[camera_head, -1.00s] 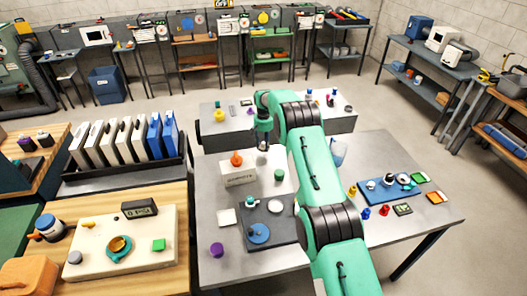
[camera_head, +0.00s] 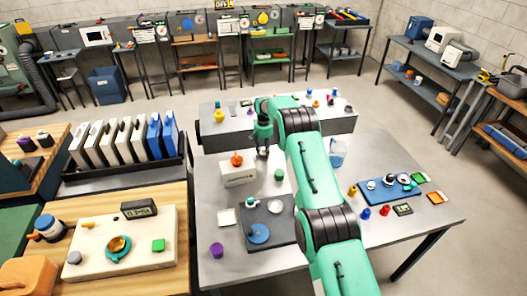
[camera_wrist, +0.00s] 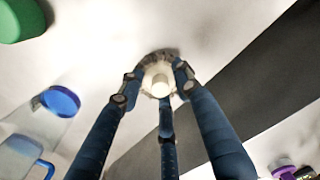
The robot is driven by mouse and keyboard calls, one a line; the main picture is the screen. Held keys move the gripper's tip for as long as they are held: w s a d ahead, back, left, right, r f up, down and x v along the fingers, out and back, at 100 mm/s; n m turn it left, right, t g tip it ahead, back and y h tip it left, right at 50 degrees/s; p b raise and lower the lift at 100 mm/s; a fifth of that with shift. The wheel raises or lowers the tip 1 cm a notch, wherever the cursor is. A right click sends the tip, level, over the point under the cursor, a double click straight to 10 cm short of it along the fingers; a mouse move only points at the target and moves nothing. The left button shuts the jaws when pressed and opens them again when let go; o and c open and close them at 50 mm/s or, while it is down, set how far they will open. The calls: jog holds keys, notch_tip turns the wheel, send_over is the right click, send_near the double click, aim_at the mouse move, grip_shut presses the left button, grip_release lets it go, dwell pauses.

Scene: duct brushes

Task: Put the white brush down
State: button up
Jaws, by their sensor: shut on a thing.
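In the head view the brush is too small to make out clearly.
A white box with an orange knob (camera_head: 238,176) stands close in front. A green-topped piece (camera_head: 279,175) is nearby, and a clear blue-tinted jug (camera_head: 337,150) is to the right. A dark board (camera_head: 283,232) carries several parts. A second table (camera_head: 340,124) lies behind.

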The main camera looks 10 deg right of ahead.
jog(key=o, duration=1.2)
jog(key=shift+f, duration=0.1)
notch_tip(320, 180, up, 12)
jog(key=shift+r+p, duration=0.15)
jog(key=shift+p, duration=0.45)
